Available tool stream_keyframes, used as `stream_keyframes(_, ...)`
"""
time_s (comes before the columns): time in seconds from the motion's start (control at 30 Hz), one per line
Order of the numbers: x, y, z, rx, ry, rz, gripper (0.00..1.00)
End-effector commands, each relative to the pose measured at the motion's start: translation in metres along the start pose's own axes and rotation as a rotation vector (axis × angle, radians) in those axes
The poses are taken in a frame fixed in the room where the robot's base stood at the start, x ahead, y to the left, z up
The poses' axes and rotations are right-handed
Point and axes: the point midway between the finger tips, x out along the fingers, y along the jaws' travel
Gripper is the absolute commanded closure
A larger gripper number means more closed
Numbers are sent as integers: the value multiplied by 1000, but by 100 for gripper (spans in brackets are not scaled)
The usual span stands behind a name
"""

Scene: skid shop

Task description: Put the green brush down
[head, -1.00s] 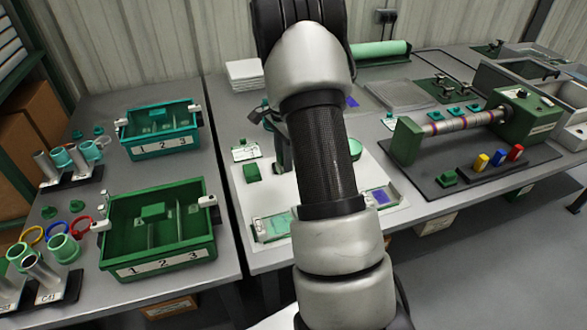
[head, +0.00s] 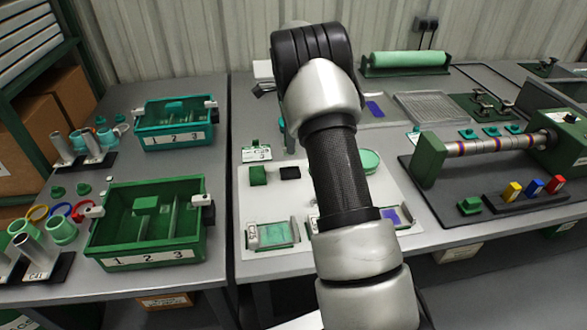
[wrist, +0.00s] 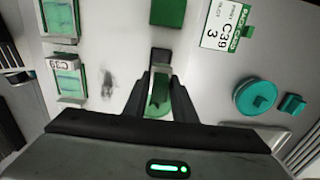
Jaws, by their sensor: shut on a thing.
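The green brush (wrist: 158,98) shows in the wrist view between the two dark fingers of my gripper (wrist: 160,90). The gripper is shut on it, over the pale mat (wrist: 125,30). Most of the brush is hidden by the fingers and the gripper body, and I cannot tell whether it touches the mat. Just beyond the fingertips is a small black block (wrist: 161,60), with a green block (wrist: 168,12) farther on. In the head view the black block (head: 290,173) and green block (head: 258,175) lie on the mat (head: 262,205); my arm hides the gripper.
A C39 tag (wrist: 222,25) and a round teal-lidded thing (wrist: 255,96) lie right of the gripper in the wrist view. Framed green plates (wrist: 68,78) lie left.

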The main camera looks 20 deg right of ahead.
Motion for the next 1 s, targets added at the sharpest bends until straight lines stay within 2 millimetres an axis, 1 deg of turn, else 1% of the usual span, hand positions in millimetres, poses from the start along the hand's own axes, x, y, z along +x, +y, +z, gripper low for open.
stream_keyframes(0.03, 13, 1, 0, 0, 0, 3, 94)
stream_keyframes(0.1, 25, 1, 0, 0, -1, 4, 94)
stream_keyframes(0.33, 49, 0, -1, 0, 0, 1, 94)
stream_keyframes(0.5, 78, 1, -1, 0, 0, 2, 94)
stream_keyframes(0.53, 82, 1, -1, 0, 0, 2, 94)
stream_keyframes(0.6, 85, 1, -1, -1, 0, 1, 94)
stream_keyframes(0.83, 85, 0, -1, -1, 0, 0, 94)
stream_keyframes(0.97, 89, 0, -1, -1, 0, 0, 94)
stream_keyframes(1.0, 88, 0, -1, -1, 0, 0, 69)
